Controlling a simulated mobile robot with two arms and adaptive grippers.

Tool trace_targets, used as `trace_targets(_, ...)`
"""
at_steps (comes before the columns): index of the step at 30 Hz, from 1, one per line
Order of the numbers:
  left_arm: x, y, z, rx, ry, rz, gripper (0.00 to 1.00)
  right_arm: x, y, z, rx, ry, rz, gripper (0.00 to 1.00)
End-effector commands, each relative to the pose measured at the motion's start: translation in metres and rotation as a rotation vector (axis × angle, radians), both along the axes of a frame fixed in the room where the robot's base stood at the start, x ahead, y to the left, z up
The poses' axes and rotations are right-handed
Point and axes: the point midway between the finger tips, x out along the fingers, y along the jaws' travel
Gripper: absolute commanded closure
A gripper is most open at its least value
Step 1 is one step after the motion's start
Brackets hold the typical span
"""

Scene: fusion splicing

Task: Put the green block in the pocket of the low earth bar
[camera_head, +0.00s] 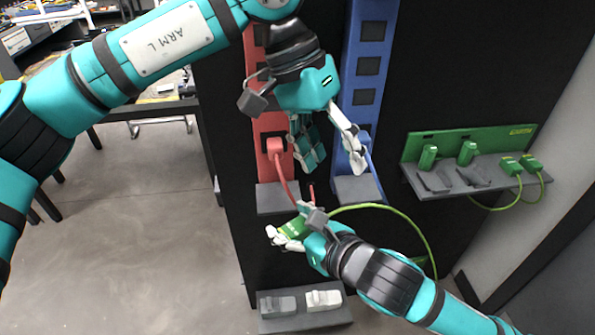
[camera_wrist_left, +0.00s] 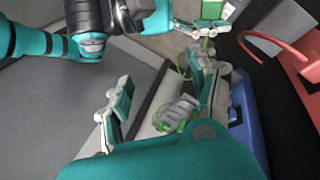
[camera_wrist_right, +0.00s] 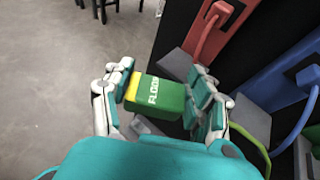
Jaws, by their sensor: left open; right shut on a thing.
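The green block (camera_head: 293,228) is in my right gripper (camera_head: 284,238), low in front of the wall panel. A green cable runs from it to the right. In the right wrist view the block (camera_wrist_right: 160,97) has a yellow end and white lettering, and sits between the two fingers. A green bar (camera_head: 490,140) with a grey shelf is at the right; I take it for the low earth bar. My left gripper (camera_head: 328,152) is open and empty before the red and blue bars, above the right gripper.
The red bar (camera_head: 258,180) carries a red plug (camera_head: 275,147) with a cable. The blue bar (camera_head: 352,50) beside it has dark pockets. A low grey shelf (camera_head: 330,318) holds a grey and a white piece. Open floor (camera_head: 140,230) lies to the left.

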Motion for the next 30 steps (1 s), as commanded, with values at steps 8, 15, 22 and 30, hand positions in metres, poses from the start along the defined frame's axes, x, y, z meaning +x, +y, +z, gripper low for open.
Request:
trace_targets(8,0.010,0.044,-0.043,0.326,-0.202,-0.241,0.38,0.000,0.000,0.000,0.001,-0.001,0.000,0.78)
trace_targets(15,0.010,0.047,-0.069,0.348,-0.209,-0.260,0.38,0.000,0.000,0.000,0.001,-0.001,0.000,0.78)
trace_targets(22,0.010,0.047,-0.114,0.346,-0.209,-0.256,0.38,0.000,0.000,0.000,0.001,-0.001,0.000,0.78)
trace_targets(30,0.010,0.047,-0.153,0.343,-0.209,-0.255,0.38,0.000,0.000,0.000,0.001,-0.001,0.000,0.78)
